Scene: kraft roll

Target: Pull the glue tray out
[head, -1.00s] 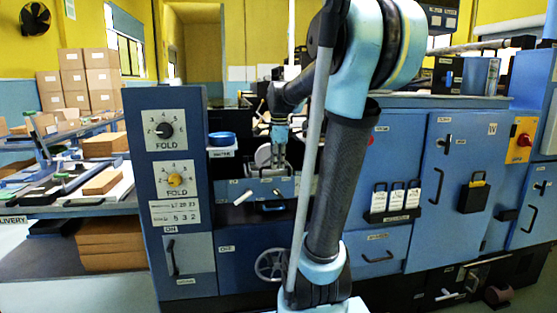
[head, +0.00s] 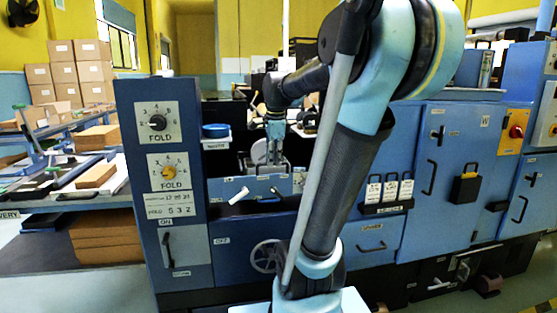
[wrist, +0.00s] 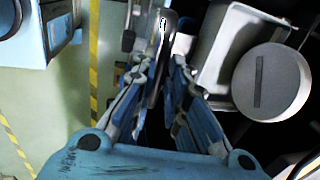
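My gripper (head: 276,166) points down in the machine's recess, just behind a low blue front panel (head: 220,194). In the wrist view its two fingers (wrist: 160,68) are apart, with a dark upright bar between them; I cannot tell whether they touch it. A grey metal box-like part (wrist: 228,38) with a slotted round grey cap (wrist: 272,82) lies right of the fingers. The round part also shows beside my gripper in the head view (head: 259,152). I cannot tell for sure which part is the glue tray; the labels are too small to read.
A handwheel (head: 265,256) sits below. Floor shows at the wrist view's left (wrist: 60,100).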

